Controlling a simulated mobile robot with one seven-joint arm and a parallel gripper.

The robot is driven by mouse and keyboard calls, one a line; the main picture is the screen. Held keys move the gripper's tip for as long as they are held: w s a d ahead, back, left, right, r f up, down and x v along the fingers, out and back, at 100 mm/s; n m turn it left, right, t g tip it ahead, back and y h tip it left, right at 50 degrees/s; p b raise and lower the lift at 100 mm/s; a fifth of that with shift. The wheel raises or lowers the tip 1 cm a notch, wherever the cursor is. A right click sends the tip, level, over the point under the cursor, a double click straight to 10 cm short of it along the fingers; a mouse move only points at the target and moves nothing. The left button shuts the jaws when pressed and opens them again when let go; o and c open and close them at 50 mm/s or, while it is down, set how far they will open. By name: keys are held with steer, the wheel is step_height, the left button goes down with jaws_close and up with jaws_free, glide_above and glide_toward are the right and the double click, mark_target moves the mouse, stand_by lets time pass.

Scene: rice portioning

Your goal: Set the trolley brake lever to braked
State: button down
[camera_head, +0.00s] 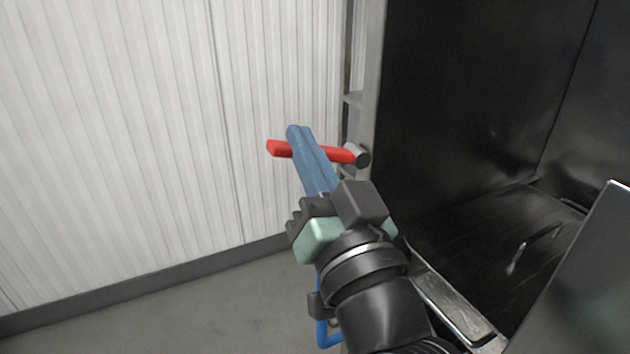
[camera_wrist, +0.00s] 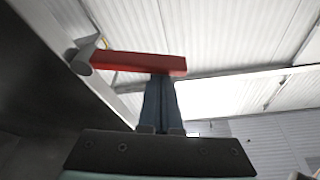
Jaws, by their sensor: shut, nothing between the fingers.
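The red brake lever (camera_head: 282,149) sticks out to the left, roughly level, from a grey round pivot (camera_head: 357,155) on the upright post. My gripper (camera_head: 300,131) has its blue fingers shut together with nothing between them. In the head view the fingers cross over the lever, and their tips reach past it. In the wrist view the lever (camera_wrist: 135,63) passes in front of the fingertips (camera_wrist: 160,98) and hides their ends. The fingers lie across the lever's outer part; I cannot tell whether they touch it.
The grey post (camera_head: 370,80) stands beside a dark open cabinet (camera_head: 470,90) on the right. A pale ribbed wall (camera_head: 120,130) is on the left, with bare floor (camera_head: 200,310) below. A blue bar (camera_head: 325,338) shows partly below my gripper.

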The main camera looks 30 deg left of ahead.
steer(key=f+n+b, duration=0.1)
steer(key=b, duration=0.1)
steer(key=f+n+y+b, duration=0.1)
steer(key=b, duration=0.1)
steer(key=f+n+g+b, duration=0.1)
steer(key=b, duration=0.1)
steer(key=shift+s+a+n, duration=0.2)
steer(key=shift+s+n, duration=0.1)
steer(key=shift+n, duration=0.1)
steer(key=shift+f, duration=0.15)
steer(key=shift+f+b, duration=0.15)
steer(key=shift+b, duration=0.2)
